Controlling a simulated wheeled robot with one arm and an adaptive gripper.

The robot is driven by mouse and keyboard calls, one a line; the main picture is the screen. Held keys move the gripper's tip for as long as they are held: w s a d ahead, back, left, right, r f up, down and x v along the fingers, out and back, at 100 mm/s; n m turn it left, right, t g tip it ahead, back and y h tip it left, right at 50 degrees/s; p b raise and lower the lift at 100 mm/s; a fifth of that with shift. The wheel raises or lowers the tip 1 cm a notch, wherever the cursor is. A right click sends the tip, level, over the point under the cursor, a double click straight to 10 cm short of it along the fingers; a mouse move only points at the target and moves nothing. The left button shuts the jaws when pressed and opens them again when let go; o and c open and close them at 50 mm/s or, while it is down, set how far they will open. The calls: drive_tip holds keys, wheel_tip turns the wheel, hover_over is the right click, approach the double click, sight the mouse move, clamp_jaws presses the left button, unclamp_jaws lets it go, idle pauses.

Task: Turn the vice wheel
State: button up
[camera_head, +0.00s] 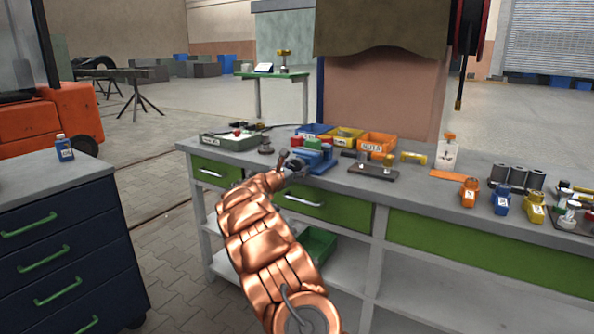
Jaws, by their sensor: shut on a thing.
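A blue vice (317,159) stands on the grey workbench (230,155), near its front edge. My copper-coloured arm reaches up from the bottom of the view to the vice's front left. My gripper (291,164) is small and dark at the arm's end, shut at the front of the vice where the vice wheel sits. The wheel is mostly hidden by the gripper and the arm, so its shape and angle cannot be made out.
Blue, yellow and orange bins (377,143) stand behind the vice. A dark plate with parts (374,171) lies to its right, and a grey-green box (230,140) to its left. Several coloured bottles (468,193) stand farther right. A dark drawer cabinet (60,240) is at left.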

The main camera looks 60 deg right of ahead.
drive_tip(key=m+b, duration=0.2)
drive_tip(key=b, duration=0.1)
drive_tip(key=shift+f, duration=0.4)
drive_tip(key=m+b, duration=0.4)
drive_tip(key=b, duration=0.2)
drive_tip(key=shift+w, duration=0.1)
drive_tip(key=m+b, duration=0.3)
drive_tip(key=shift+r+b, duration=0.2)
drive_tip(key=shift+b, duration=0.2)
drive_tip(key=shift+r+m+b, duration=0.25)
drive_tip(key=shift+m+b, duration=0.6)
drive_tip(key=shift+m, duration=0.25)
drive_tip(key=o, duration=1.2)
drive_tip(key=shift+r, duration=0.1)
drive_tip(key=shift+c, duration=0.2)
